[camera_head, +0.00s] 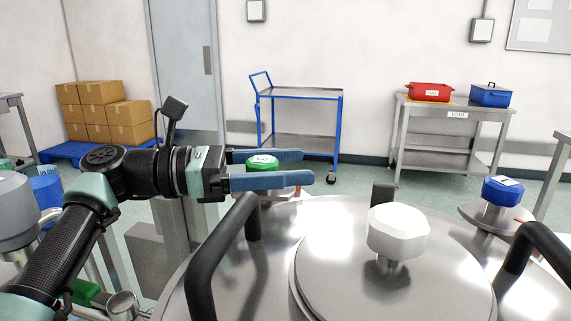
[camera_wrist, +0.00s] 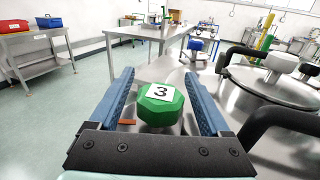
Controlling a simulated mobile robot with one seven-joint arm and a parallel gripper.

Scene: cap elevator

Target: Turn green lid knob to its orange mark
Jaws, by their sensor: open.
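The green lid knob (camera_head: 262,161) is a faceted knob with a white label on top. In the wrist view the knob (camera_wrist: 160,106) shows the number 3 on it. My gripper (camera_head: 308,167) is open, reaching in from the left with its two blue fingers on either side of the knob. In the wrist view my gripper (camera_wrist: 159,73) has the knob between its fingers, with a small gap showing on each side. A short orange mark (camera_wrist: 126,121) lies on the metal lid beside the knob, close to the left finger. The knob's lower part is partly hidden by a finger in the head view.
A large steel lid with a white knob (camera_head: 397,230) and black handles (camera_head: 222,255) stands close to my gripper. A blue knob (camera_head: 503,190) is at the right. A blue cart (camera_head: 300,93) and a table with red and blue boxes (camera_head: 455,105) stand farther back.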

